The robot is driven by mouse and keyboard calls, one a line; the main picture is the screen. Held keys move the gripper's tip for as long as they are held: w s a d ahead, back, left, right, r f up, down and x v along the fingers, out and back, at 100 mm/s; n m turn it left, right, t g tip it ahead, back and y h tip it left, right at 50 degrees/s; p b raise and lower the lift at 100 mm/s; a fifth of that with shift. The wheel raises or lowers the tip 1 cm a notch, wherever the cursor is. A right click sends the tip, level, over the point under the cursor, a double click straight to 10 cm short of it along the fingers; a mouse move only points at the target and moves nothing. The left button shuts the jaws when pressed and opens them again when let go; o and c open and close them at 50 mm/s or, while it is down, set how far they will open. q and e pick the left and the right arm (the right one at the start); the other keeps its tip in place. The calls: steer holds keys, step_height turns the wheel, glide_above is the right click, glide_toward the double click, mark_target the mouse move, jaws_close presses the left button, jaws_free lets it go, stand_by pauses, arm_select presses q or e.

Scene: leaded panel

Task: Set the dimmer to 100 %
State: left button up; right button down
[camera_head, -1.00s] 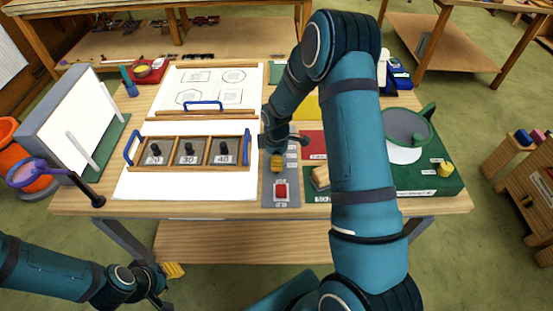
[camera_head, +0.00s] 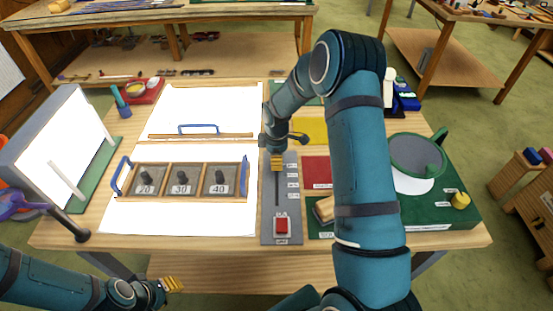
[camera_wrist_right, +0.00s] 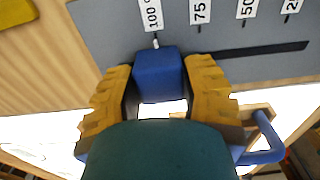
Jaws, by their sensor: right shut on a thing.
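The dimmer is a grey panel (camera_head: 268,215) with a dark slot (camera_wrist_right: 275,49) and a row of labels. In the right wrist view its blue slider knob (camera_wrist_right: 158,75) stands at the slot's 100 end, its white mark in line with the 100 label (camera_wrist_right: 151,14). My right gripper (camera_wrist_right: 160,88) is shut on the knob, one yellow finger on each side. In the head view my right gripper (camera_head: 277,163) is at the far end of the slot and hides the knob. My left gripper (camera_head: 173,285) is low at the left, away from the dimmer.
A red switch (camera_head: 282,225) is at the panel's near end. Left of it, a wooden tray (camera_head: 205,166) with weights lies on a bright white surface (camera_head: 190,220). A red pad (camera_head: 317,172) and a green board (camera_head: 438,210) are to the right.

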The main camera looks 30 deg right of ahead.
steer(key=shift+w+d, duration=0.1)
steer(key=c, duration=0.9)
jaws_free()
steer(key=shift+r, duration=0.1)
steer(key=o, duration=0.4)
steer(key=shift+w, duration=0.1)
steer(key=shift+o, duration=0.2)
step_height(320, 180, up, 12)
